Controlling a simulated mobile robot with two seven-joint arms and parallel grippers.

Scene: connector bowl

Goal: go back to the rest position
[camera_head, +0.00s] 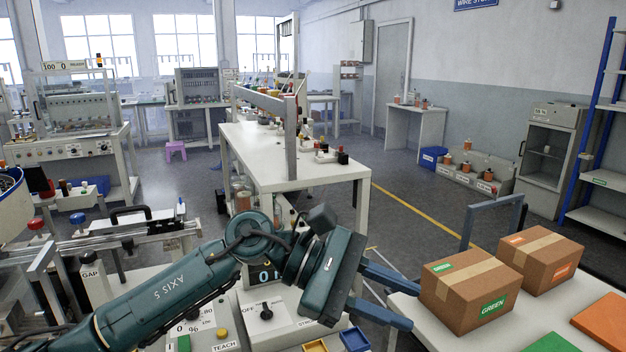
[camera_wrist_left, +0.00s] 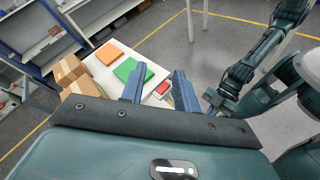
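My left gripper (camera_head: 412,307) reaches in from the lower left in the head view, its two blue fingers spread and empty. The fingertips are close to the near left side of a cardboard box with green labels (camera_head: 468,290); I cannot tell whether they touch.
A white table (camera_head: 425,335) bears the boxes, including one with orange labels (camera_head: 540,258), a green mat (camera_head: 550,343) and an orange mat (camera_head: 603,320). A control panel (camera_head: 265,315) stands below my left arm. A long white workbench (camera_head: 270,160) stands beyond; floor lies open to its right.

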